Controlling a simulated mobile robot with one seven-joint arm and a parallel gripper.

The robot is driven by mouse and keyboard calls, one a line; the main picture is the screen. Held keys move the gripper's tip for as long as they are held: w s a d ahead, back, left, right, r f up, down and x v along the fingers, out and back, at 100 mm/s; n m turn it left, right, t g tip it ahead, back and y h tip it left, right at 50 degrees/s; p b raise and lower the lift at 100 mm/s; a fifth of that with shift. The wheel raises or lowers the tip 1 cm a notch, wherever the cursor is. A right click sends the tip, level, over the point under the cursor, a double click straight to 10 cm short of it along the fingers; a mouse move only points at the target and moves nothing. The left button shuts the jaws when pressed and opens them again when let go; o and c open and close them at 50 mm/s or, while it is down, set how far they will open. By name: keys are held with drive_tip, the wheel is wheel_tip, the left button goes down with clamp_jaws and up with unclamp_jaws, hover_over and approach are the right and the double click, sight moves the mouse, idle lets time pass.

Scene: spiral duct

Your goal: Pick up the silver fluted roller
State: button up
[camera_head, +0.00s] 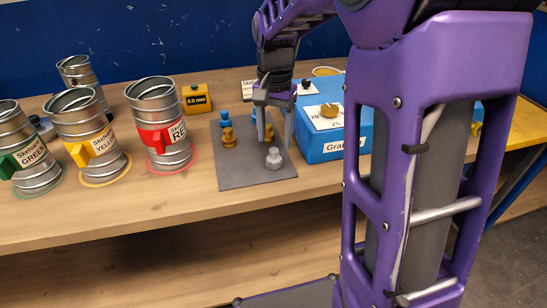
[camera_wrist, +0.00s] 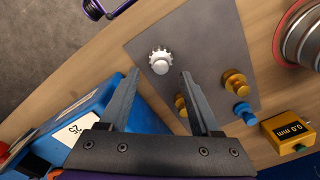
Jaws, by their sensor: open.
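The silver fluted roller (camera_head: 273,158) stands on a dark grey mat (camera_head: 236,187) at its front right part. In the wrist view the silver fluted roller (camera_wrist: 160,62) shows from above, just past the fingertips and between their lines. My gripper (camera_head: 272,120) is open and empty above the mat, behind the roller in the head view. In the wrist view my gripper (camera_wrist: 160,75) has both fingers spread, apart from the roller.
Brass rollers (camera_head: 228,139) and blue rollers (camera_head: 225,118) stand on the mat; one brass piece (camera_wrist: 181,104) is by the right finger. A blue box (camera_head: 325,152) stands close right of the mat. Silver duct cans (camera_head: 160,125) and a yellow gauge (camera_head: 196,99) stand left.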

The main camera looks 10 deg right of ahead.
sight(274, 149)
drive_tip(key=shift+a+f+b, duration=0.1)
drive_tip(key=shift+f+b, duration=0.6)
drive_tip(key=shift+f, duration=2.4)
drive_tip(key=shift+c, duration=0.3)
clamp_jaws()
